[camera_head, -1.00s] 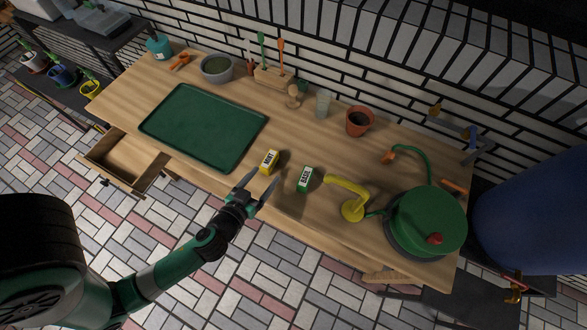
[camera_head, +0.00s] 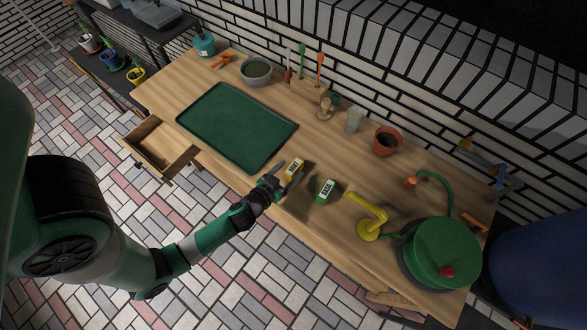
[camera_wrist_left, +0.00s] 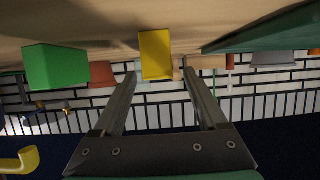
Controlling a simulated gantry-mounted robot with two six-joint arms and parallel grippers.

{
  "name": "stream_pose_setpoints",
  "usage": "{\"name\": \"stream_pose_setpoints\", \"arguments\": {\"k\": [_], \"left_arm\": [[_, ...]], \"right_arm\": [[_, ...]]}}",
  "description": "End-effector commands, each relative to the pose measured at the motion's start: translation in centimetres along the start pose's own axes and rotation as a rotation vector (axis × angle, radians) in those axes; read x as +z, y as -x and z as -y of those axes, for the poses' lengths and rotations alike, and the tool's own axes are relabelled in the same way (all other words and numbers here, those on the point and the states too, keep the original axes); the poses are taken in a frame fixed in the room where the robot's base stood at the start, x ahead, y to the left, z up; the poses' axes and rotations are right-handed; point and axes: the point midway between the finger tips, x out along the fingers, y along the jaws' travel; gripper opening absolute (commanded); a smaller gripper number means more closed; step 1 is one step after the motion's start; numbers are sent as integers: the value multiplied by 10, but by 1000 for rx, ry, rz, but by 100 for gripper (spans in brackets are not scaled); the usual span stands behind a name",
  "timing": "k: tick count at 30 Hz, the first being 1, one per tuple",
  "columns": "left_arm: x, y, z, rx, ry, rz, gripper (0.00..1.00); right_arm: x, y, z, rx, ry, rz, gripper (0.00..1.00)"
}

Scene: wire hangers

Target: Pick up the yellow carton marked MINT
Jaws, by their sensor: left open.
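The yellow carton marked MINT (camera_head: 293,168) stands on the wooden bench, right of the green tray. In the left wrist view the yellow carton (camera_wrist_left: 155,54) shows between the two finger tips, beyond or level with them. My left gripper (camera_head: 286,174) is open, its fingers pointing at the carton from the bench's front edge. In the left wrist view the open left gripper (camera_wrist_left: 160,75) has nothing gripped between its fingers. Whether a finger touches the carton I cannot tell. My right gripper is not in view.
A green carton (camera_head: 326,190) stands close to the right of the yellow one; it also shows in the left wrist view (camera_wrist_left: 56,67). The green tray (camera_head: 237,125) lies to the left. A yellow curved tool (camera_head: 368,229) and a green hose reel (camera_head: 440,252) are further right. A drawer (camera_head: 158,147) stands open.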

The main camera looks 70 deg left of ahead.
Motion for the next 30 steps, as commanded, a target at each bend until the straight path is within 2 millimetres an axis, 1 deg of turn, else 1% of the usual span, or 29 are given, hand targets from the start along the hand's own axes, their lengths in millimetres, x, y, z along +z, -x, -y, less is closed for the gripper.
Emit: {"name": "stream_pose_setpoints", "arguments": {"k": [1,3,5,7,12,14,15,20,24,25,30], "left_arm": [[-3,-10,-1,-2,1,-1,75],[-2,-21,-1,-1,1,-2,75],[-1,-27,-1,-2,1,-1,75],[-1,-30,-1,-1,0,0,75],[-1,-30,-1,0,0,0,75],[-1,-30,-1,0,0,0,66],[-1,-30,-1,0,0,0,59],[-1,-30,-1,0,0,0,30],[-1,-30,-1,0,0,0,5],[-1,-30,-1,0,0,0,0],[-1,-30,-1,0,0,0,0]], "right_arm": [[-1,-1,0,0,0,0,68],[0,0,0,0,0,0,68],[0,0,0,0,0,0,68],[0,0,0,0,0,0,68],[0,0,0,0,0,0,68],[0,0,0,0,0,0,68],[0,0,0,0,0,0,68],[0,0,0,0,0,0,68],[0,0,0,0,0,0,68],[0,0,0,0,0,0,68],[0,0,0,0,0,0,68]]}}
